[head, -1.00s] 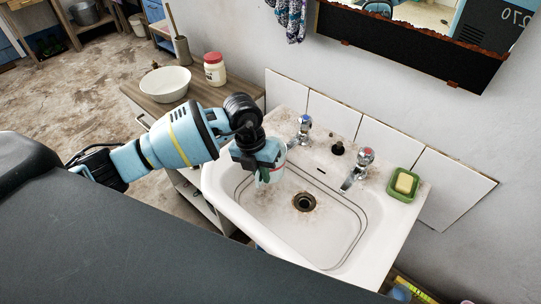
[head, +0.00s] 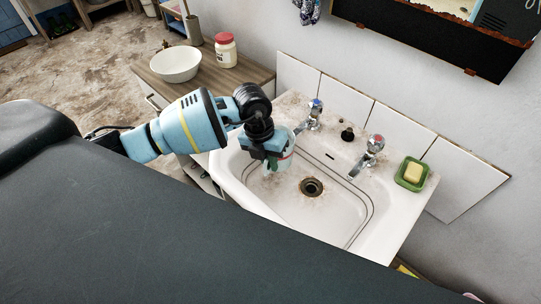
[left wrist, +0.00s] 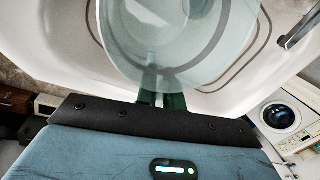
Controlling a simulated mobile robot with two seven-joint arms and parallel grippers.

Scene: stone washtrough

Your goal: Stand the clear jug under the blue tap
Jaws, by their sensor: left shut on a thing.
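The clear jug (head: 285,161) is held in my left gripper (head: 270,158), over the left part of the basin. In the head view the gripper covers much of it. In the left wrist view the see-through jug (left wrist: 175,35) fills the upper middle, and the green fingers (left wrist: 162,100) of the shut gripper meet its near side. The blue tap (head: 315,109) stands at the basin's back left; its spout ends close to the jug's upper right. I cannot tell whether the jug's base touches the basin. My right gripper is not in view.
The white sink (head: 330,225) has a drain (head: 311,187) right of the jug. A red-marked tap (head: 373,147) and a green soap dish (head: 402,183) stand to the right. A white bowl (head: 176,65) and a red-lidded jar (head: 226,50) stand on the wooden cabinet at left.

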